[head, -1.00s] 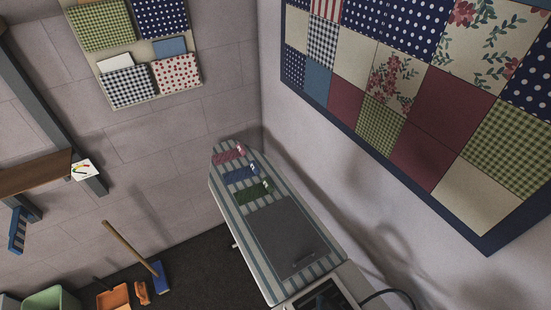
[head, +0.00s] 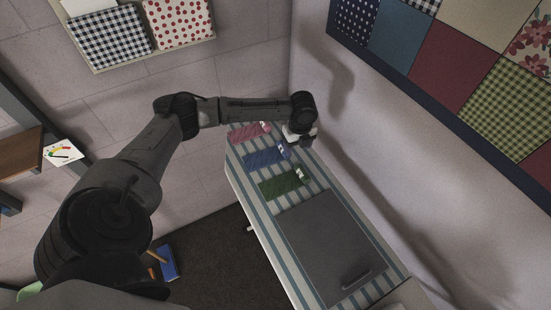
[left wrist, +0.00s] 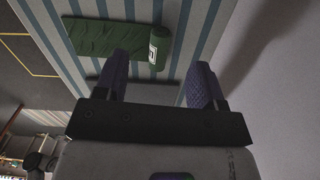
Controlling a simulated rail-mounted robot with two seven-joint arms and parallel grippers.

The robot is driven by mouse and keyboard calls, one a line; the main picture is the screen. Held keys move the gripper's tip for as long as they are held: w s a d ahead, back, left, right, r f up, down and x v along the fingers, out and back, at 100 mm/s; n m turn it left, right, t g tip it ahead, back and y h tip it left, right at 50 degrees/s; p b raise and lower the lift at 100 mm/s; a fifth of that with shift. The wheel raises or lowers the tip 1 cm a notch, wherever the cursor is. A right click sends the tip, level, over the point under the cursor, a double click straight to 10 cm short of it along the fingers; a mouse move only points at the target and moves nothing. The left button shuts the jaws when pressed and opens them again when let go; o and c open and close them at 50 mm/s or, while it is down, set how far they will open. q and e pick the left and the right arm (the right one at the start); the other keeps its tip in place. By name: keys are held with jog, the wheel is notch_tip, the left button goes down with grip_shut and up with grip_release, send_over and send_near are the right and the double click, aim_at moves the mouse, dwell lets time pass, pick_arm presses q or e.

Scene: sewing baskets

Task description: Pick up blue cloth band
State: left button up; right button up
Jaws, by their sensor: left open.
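The blue cloth band (head: 262,157) lies flat on the striped ironing board, between a red band (head: 247,132) and a green band (head: 280,184). Each has a pale label near its right end. My left gripper (head: 303,140) is above the board's right edge, beside the labelled ends of the red and blue bands. In the left wrist view its two fingers (left wrist: 160,78) are apart with nothing between them. The green band (left wrist: 108,38) shows beyond them there; the blue band does not. My right gripper is not in view.
The striped ironing board (head: 382,250) stands close to the wall on the right. A grey pad (head: 325,240) covers its near part. A patchwork quilt (head: 430,70) hangs on that wall. Fabric pockets (head: 110,40) hang on the back wall.

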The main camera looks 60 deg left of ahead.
aim_at(266, 155)
pick_arm(q)
jog(key=a+r+b, duration=0.1)
jog(key=a+r, duration=0.2)
jog(key=a, duration=0.5)
notch_tip(266, 155, down, 8)
jog(key=shift+w+r+p, duration=0.1)
jog(key=shift+r+p, duration=0.15)
jog(key=shift+p, duration=0.05)
jog(key=f, duration=0.1)
jog(key=f+p, duration=0.1)
jog(key=f, duration=0.1)
jog(key=shift+s+d+f, duration=0.1)
jog(key=shift+s+f, duration=0.2)
jog(key=shift+s, duration=0.05)
jog(key=shift+f, duration=0.85)
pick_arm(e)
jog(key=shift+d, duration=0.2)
pick_arm(q)
jog(key=shift+c, duration=0.3)
jog(key=c, duration=1)
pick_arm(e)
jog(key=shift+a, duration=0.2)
pick_arm(q)
jog(key=shift+o, duration=0.2)
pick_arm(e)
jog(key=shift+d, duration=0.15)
